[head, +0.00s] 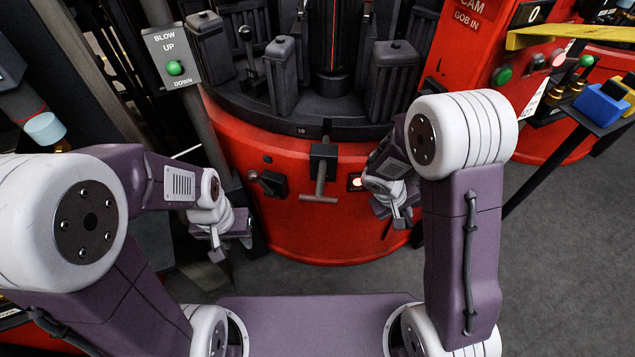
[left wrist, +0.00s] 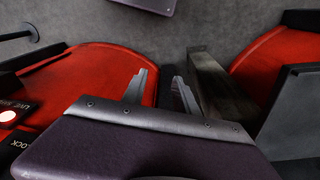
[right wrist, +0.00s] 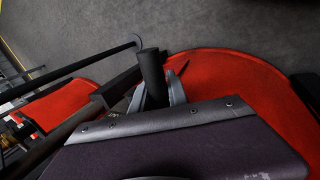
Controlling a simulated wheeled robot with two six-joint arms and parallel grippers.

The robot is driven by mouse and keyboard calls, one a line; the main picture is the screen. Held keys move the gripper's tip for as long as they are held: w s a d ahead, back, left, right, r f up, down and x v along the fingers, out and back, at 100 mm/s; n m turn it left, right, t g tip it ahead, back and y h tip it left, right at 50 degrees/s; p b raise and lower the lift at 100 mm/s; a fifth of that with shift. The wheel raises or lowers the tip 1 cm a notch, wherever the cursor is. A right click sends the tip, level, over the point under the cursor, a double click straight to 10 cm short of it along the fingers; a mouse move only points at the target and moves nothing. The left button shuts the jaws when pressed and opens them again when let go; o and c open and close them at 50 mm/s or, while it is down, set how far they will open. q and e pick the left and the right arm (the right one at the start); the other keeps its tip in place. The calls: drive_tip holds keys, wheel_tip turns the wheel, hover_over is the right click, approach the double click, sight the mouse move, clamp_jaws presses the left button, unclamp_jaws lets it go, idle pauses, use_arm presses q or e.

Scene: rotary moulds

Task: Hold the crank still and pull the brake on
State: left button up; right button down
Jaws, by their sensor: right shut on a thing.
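My right gripper (head: 397,220) is at the right front side of the red machine base (head: 320,235). In the right wrist view its fingers (right wrist: 160,92) are shut on a dark cylindrical handle (right wrist: 151,72), which looks like the crank's grip. The crank is mostly hidden behind my right arm in the head view. A grey T-shaped handle (head: 320,190), possibly the brake, hangs from a black block on the base front. My left gripper (head: 217,247) is low at the left of the base, apart from the T-handle. In the left wrist view its fingers (left wrist: 160,80) are apart and empty.
A black lever (head: 268,182) and a lit lamp (head: 357,183) flank the T-handle. A grey post with a BLOW UP/DOWN panel (head: 172,58) stands at left. A grey bar (left wrist: 215,85) is close beside my left fingers. Dark moulds (head: 283,75) stand above the base.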

use_arm(q)
drive_tip(key=m+g, duration=0.2)
approach(259, 181)
drive_tip(key=shift+s+a+r+h, duration=0.15)
drive_tip(key=shift+s+a, duration=0.3)
drive_tip(key=shift+s, duration=0.1)
drive_tip(key=shift+s+a+r+h, duration=0.15)
drive_tip(key=shift+s+a, duration=0.25)
drive_tip(key=shift+s, duration=0.15)
drive_tip(key=w, duration=0.1)
drive_tip(key=w+f, duration=0.1)
drive_tip(key=shift+w+d+f+t, duration=0.1)
drive_tip(key=shift+w+d+t, duration=0.2)
drive_tip(key=shift+d, duration=0.1)
drive_tip(key=f, duration=1.1)
drive_tip(key=shift+d, duration=0.35)
clamp_jaws()
